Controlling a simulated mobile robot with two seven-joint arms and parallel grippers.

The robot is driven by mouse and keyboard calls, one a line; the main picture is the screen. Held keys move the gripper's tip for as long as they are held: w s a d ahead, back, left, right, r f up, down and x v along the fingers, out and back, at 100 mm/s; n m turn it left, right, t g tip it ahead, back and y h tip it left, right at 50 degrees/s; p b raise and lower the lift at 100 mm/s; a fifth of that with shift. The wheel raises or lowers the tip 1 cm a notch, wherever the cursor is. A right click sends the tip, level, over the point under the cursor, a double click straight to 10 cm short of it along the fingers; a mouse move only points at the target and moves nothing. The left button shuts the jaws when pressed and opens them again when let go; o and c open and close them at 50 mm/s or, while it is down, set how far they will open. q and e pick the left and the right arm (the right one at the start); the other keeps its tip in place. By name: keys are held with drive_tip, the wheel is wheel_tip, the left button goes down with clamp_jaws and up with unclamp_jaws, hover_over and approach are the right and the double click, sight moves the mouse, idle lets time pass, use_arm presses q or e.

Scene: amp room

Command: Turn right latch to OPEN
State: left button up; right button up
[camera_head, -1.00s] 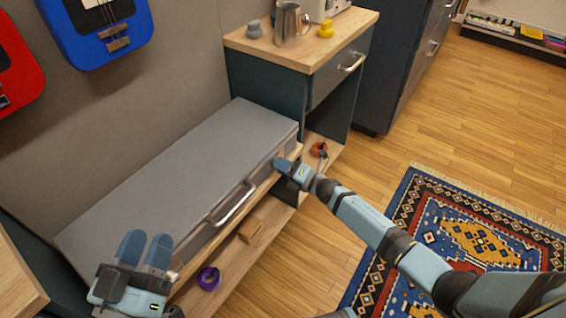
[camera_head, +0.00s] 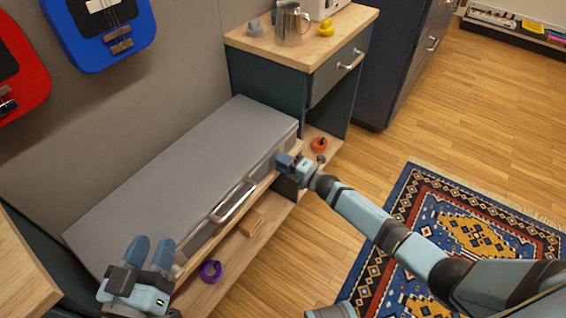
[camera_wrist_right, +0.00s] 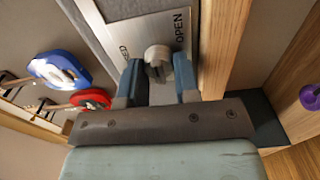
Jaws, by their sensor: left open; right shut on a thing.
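A long grey case (camera_head: 185,175) lies on the wooden shelf, with a metal handle (camera_head: 232,202) on its front. My right gripper (camera_head: 286,162) is at the right end of the case's front. In the right wrist view its two blue fingers (camera_wrist_right: 158,82) are on either side of a whitish latch knob (camera_wrist_right: 157,56) and shut on it. The knob sits on a metal plate (camera_wrist_right: 128,24) marked OPEN on the right and a partly hidden word ending in "SED" on the left. My left gripper (camera_head: 150,252) is open and empty near the case's left end.
A lower shelf holds a purple ring (camera_head: 210,271), a wooden block (camera_head: 250,223) and an orange object (camera_head: 319,144). A cabinet (camera_head: 318,45) with a metal jug (camera_head: 291,24) stands behind. The floor at right has a patterned rug (camera_head: 470,230).

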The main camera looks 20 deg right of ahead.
drive_tip(key=o, duration=0.8)
drive_tip(key=shift+o, duration=0.2)
use_arm(q)
wheel_tip(320, 180, down, 6)
drive_tip(key=a+g+y+p, duration=0.2)
drive_tip(key=shift+s+a+r+p, duration=0.15)
drive_tip(key=shift+s+r+p, duration=0.05)
drive_tip(key=shift+s+p, duration=0.25)
use_arm(e)
drive_tip(key=v, duration=1.4)
use_arm(q)
drive_tip(key=shift+r, duration=0.1)
use_arm(e)
drive_tip(key=shift+w, duration=0.1)
